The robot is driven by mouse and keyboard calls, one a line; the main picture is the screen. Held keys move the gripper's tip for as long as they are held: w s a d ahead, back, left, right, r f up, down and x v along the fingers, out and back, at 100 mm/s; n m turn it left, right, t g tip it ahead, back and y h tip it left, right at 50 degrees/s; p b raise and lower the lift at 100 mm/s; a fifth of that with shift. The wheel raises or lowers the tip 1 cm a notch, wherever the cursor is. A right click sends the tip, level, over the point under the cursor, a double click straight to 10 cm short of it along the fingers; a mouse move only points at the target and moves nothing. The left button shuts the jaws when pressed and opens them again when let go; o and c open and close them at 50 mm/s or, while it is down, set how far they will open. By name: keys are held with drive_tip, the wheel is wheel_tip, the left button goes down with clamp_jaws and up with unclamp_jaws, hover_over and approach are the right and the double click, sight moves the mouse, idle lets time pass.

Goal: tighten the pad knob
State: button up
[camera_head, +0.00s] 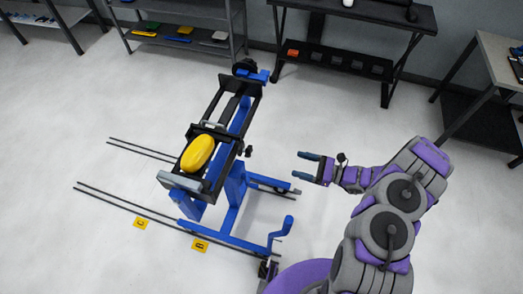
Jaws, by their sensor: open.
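A blue and black stand (232,190) is in the middle of the head view, with a tilted black frame on top. A small black knob (248,151) sticks out from the right side of this frame; it appears to be the pad knob. How tight it is cannot be told. A yellow oval piece (198,153) lies on the near part of the frame. My gripper (299,167) is open and empty, to the right of the knob and apart from it. Its two fingers point left towards the stand.
Thin dark rails (120,204) run along the floor under the stand. A blue crank-like lever (282,232) rises at its lower right. Yellow floor markers (200,245) lie in front. A black table (392,15) and shelves (190,45) stand behind.

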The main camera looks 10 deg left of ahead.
sight(251, 152)
drive_tip(key=a+b, duration=0.1)
drive_tip(key=a, duration=1)
drive_tip(key=w+a+b, duration=0.1)
drive_tip(key=a, duration=0.5)
drive_tip(key=shift+w+a+b, duration=0.1)
drive_tip(key=shift+a+b, duration=0.25)
drive_tip(key=c, duration=1)
